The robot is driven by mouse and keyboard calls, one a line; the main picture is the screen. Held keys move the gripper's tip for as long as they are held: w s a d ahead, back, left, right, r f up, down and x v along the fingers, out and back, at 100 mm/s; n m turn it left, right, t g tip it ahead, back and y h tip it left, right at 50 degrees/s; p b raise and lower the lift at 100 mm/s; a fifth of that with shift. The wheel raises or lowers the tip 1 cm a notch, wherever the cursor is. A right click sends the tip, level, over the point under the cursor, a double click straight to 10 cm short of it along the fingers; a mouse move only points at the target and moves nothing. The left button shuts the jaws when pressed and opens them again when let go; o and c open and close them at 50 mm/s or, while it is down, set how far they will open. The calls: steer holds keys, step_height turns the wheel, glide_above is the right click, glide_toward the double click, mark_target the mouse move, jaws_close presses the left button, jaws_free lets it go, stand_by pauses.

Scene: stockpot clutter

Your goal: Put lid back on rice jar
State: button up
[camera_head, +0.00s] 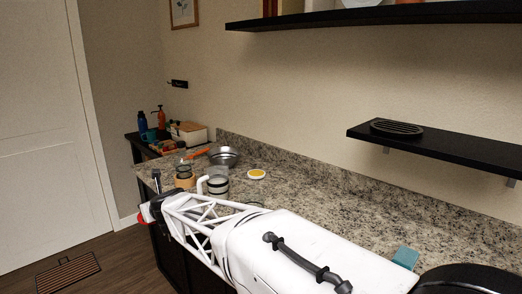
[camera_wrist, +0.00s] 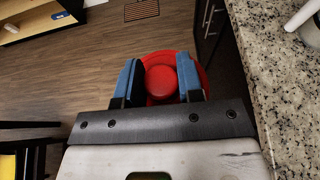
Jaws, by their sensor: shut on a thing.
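My gripper (camera_wrist: 159,70) is shut on a round red lid (camera_wrist: 162,82), its blue fingertips on either side of the raised red knob. The wider red rim shows behind the fingers. In the head view my gripper (camera_head: 150,209) is at the counter's front left edge, and a little of the red lid (camera_head: 143,219) shows beside it, over the floor. A clear jar with pale and dark bands (camera_head: 218,185) stands on the counter right of my gripper; it may be the rice jar, but its contents are too small to tell. My arm hides part of the counter.
A white curved tube (camera_head: 202,184) stands beside the jar. A brownish jar (camera_head: 185,176), a metal bowl (camera_head: 223,156), an orange-handled utensil (camera_head: 197,154) and a yellow-and-white dish (camera_head: 256,174) are near. The granite counter (camera_head: 310,205) is mostly clear to the right. Black shelves hang above.

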steer(key=shift+m+t+h, duration=0.4)
steer(key=shift+m, duration=0.1)
steer(key=shift+s+a+f, duration=0.1)
steer(key=shift+s+a, duration=1.55)
steer(key=shift+a, duration=0.3)
steer(key=shift+d, duration=0.15)
steer(key=shift+w+d+f, duration=0.1)
steer(key=shift+w+d, duration=0.25)
steer(key=shift+d, duration=0.35)
steer(key=shift+w+d, duration=0.3)
steer(key=shift+d, duration=0.45)
steer(key=shift+w+d+f, duration=0.1)
steer(key=shift+w+d, duration=0.25)
steer(key=shift+d, duration=0.35)
steer(key=d+r+n+g+y, duration=0.1)
steer(key=d+r+n+g, duration=0.1)
steer(key=d, duration=1.5)
steer(key=d+r+n+g+y, duration=0.2)
steer(key=d, duration=1.5)
steer(key=shift+s+d+r, duration=0.2)
steer(key=shift+s+r, duration=0.05)
steer(key=shift+s, duration=0.15)
steer(key=shift+w, duration=0.1)
steer(key=w+a+f, duration=0.1)
steer(key=w+a, duration=0.3)
steer(key=w, duration=1.1)
steer(key=shift+w+f, duration=0.2)
